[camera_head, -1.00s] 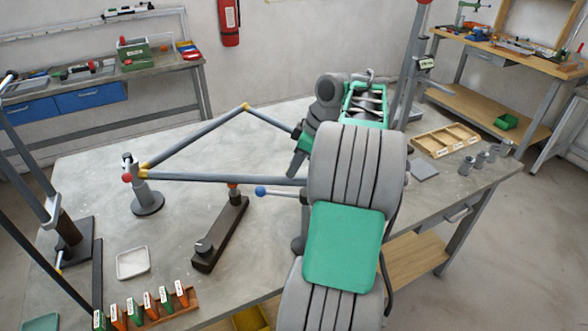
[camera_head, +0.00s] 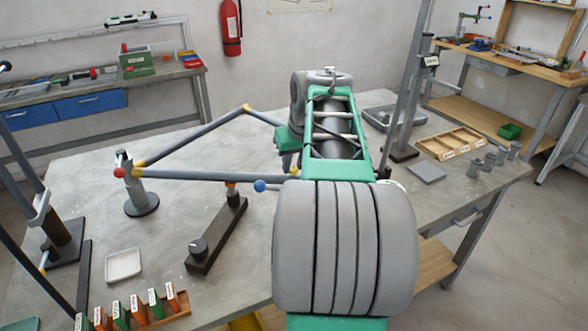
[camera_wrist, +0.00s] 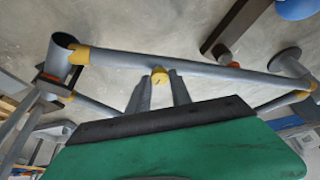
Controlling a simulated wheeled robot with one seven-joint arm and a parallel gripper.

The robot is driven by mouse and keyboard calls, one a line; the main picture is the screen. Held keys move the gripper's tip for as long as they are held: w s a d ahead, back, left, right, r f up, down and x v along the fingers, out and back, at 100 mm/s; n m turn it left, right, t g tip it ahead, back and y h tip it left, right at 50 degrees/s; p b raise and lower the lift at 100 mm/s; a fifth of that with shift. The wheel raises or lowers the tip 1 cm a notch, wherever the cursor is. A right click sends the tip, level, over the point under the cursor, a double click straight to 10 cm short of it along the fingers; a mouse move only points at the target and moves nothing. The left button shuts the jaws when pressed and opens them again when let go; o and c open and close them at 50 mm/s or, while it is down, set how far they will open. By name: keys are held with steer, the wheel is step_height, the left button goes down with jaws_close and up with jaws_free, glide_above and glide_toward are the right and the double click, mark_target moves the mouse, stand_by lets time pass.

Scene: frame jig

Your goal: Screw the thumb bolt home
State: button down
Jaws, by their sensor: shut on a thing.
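A small yellow piece (camera_wrist: 161,77), apparently the thumb bolt's head, sits between my fingertips in the wrist view, right beside a grey frame tube. My gripper (camera_wrist: 160,83) is shut on it, with its two grey fingers reaching up from the green and black body. The bolt's shank and hole are hidden. The bike frame (camera_head: 205,176) has grey tubes with yellow joints and stands over the table in the head view. Its open head tube (camera_wrist: 57,60) shows at left in the wrist view. In the head view my arm hides most of the frame's right part.
A dark support block (camera_head: 217,237) stands below the frame's lower tube, near a blue ball (camera_head: 260,186). A white tray (camera_head: 123,279) and a rack of orange and green labelled pieces (camera_head: 182,310) lie front left. A wooden divided tray (camera_head: 424,148) lies right.

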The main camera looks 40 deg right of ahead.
steer(key=m, duration=0.1)
steer(key=m+h, duration=0.1)
steer(key=m, duration=0.1)
steer(key=m+g, duration=0.1)
steer(key=shift+w+a+r+m, duration=0.15)
steer(key=shift+w+a+m, duration=0.05)
steer(key=shift+a+m, duration=0.1)
steer(key=m+p, duration=0.1)
steer(key=m, duration=0.1)
steer(key=m+g+h+p, duration=0.1)
steer(key=m, duration=0.1)
steer(key=shift+w+r+m+p, duration=0.15)
steer(key=shift+w+m+p, duration=0.05)
steer(key=shift+m+p, duration=0.1)
steer(key=m+g+p, duration=0.1)
steer(key=m+p, duration=0.2)
steer(key=m+g+p, duration=0.1)
steer(key=m, duration=0.1)
steer(key=shift+w+g+h+p, duration=0.25)
steer(key=shift+g+h+p, duration=0.05)
steer(key=shift+h+p, duration=0.1)
steer(key=m+g+p, duration=0.1)
steer(key=m+p, duration=0.3)
steer(key=m, duration=0.1)
steer(key=shift+w+m+g+y, duration=0.2)
steer(key=shift+m+g+y, duration=0.1)
steer(key=shift+g, duration=0.1)
steer(key=shift+d+m, duration=0.1)
steer(key=shift+m, duration=0.2)
